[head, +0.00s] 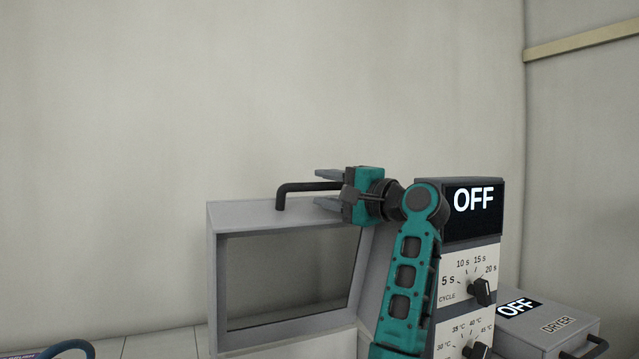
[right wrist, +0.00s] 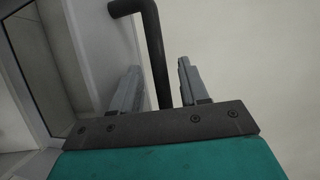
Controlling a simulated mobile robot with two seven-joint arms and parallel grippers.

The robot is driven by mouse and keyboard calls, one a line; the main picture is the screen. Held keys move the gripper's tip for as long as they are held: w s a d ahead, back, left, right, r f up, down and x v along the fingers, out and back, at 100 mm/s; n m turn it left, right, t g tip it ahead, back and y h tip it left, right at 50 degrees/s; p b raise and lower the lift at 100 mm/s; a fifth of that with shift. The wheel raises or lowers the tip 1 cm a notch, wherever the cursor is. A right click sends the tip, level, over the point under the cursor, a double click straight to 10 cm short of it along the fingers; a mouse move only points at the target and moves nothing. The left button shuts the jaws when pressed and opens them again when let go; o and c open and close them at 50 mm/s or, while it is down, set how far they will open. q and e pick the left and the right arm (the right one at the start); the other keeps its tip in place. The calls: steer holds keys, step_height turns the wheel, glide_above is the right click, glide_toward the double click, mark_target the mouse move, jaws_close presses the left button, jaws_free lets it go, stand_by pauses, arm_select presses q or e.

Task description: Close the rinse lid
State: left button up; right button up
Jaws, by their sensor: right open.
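The rinse lid (head: 250,214) is a grey framed panel with a dark window, standing raised in the middle of the head view. Its black bar handle (head: 298,187) sticks up at the top edge. My right gripper (head: 321,187) is open at the handle, with one finger on each side of the bar. In the right wrist view the handle (right wrist: 155,50) runs between the two fingers, with no clear grip on it. The lid's frame and window fill the left of that view. My right arm hides the lid's right part. My left gripper is not in view.
A control panel (head: 471,260) with an OFF display and dials stands right of the lid, partly behind my arm. A grey dryer box (head: 530,330), also reading OFF, is at the lower right. A blue curved loop (head: 72,348) shows at the lower left. The space above is clear.

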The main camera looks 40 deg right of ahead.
steer(key=shift+w+a+r, duration=0.1)
steer(key=shift+w, duration=1.05)
jaws_close()
